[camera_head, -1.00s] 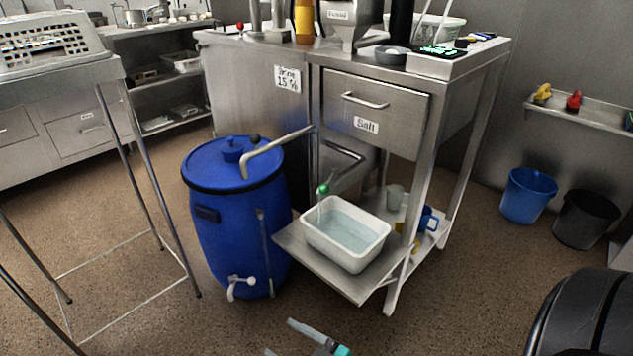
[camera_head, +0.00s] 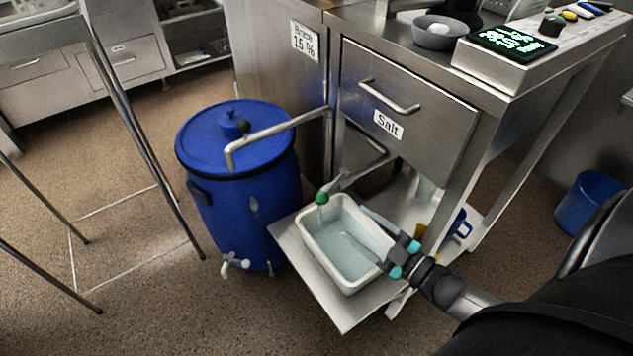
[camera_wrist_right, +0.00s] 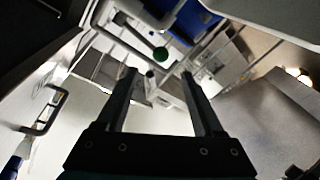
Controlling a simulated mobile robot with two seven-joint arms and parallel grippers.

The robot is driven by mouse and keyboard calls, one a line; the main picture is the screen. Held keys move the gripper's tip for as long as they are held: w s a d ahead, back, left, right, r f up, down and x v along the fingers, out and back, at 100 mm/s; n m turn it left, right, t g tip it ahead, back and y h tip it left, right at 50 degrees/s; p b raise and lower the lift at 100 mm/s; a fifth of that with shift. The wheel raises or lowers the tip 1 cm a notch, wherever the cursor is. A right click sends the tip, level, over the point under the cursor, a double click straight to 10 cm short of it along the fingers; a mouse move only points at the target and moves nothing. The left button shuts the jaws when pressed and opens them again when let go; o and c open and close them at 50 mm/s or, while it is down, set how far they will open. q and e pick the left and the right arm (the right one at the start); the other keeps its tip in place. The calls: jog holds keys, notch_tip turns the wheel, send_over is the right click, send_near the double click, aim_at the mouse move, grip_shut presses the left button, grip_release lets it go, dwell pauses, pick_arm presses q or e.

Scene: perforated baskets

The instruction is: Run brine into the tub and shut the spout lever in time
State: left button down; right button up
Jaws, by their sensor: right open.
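A white tub (camera_head: 314,252) stands on a steel pull-out shelf, with pale clear liquid in it. The spout lever's round green knob (camera_head: 321,198) is above the tub's back left rim, near the spout; it also shows in the right wrist view (camera_wrist_right: 160,54), ahead of the fingertips. I cannot tell clearly whether brine is running. My right gripper (camera_head: 354,222) is over the tub, reaching in from the right. Its fingers are apart and empty, to the right of the knob and not touching it. My left gripper is not in view.
A blue barrel (camera_head: 245,205) with a bent pipe (camera_head: 280,132) above its lid stands left of the tub. The steel cabinet has a "Brine 15 %" label (camera_head: 304,40) and a salt drawer (camera_head: 400,100). A blue mug (camera_head: 460,226) sits on the lower shelf. A blue bucket (camera_head: 585,205) stands at right.

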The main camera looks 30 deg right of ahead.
aim_at(319, 196)
jog(key=b+x, duration=0.4)
jog(key=x, duration=0.7)
jog(key=shift+w+a, duration=0.2)
jog(key=shift+w, duration=0.05)
jog(key=shift+w+a, duration=0.1)
jog(key=shift+w, duration=0.25)
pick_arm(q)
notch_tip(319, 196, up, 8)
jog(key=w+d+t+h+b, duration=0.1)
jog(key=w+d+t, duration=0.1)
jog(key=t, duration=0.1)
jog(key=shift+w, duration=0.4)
pick_arm(e)
jog(key=shift+x, duration=1)
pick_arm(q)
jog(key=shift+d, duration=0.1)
pick_arm(e)
jog(key=shift+c, duration=0.4)
jog(key=shift+s, duration=0.1)
grip_shut()
jog(key=shift+f, duration=0.1)
